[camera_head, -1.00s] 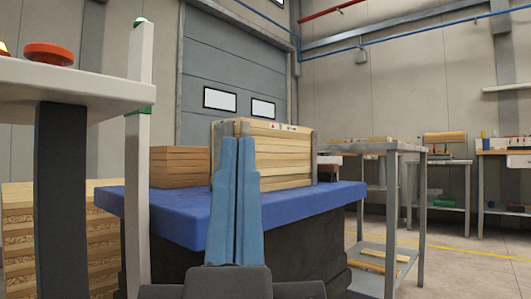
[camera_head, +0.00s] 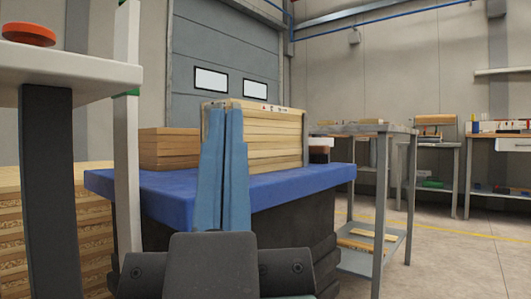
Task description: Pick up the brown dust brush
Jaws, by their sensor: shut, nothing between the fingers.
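My gripper (camera_head: 224,110) is in the middle of the camera view, its two long blue fingers pointing up and close together, shut and empty. It shows in front of the blue-topped table (camera_head: 290,185) and overlaps the stack of wooden boards on it. I cannot make out a brown dust brush for certain. Small tan items (camera_head: 372,123) lie on top of the grey metal table, too small to identify.
The grey metal table (camera_head: 378,131) stands right of the blue table; its lower shelf holds light wooden pieces. A white-topped table (camera_head: 65,65) with a red disc is near left. Workbenches (camera_head: 500,135) line the back right. Floor at right is clear.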

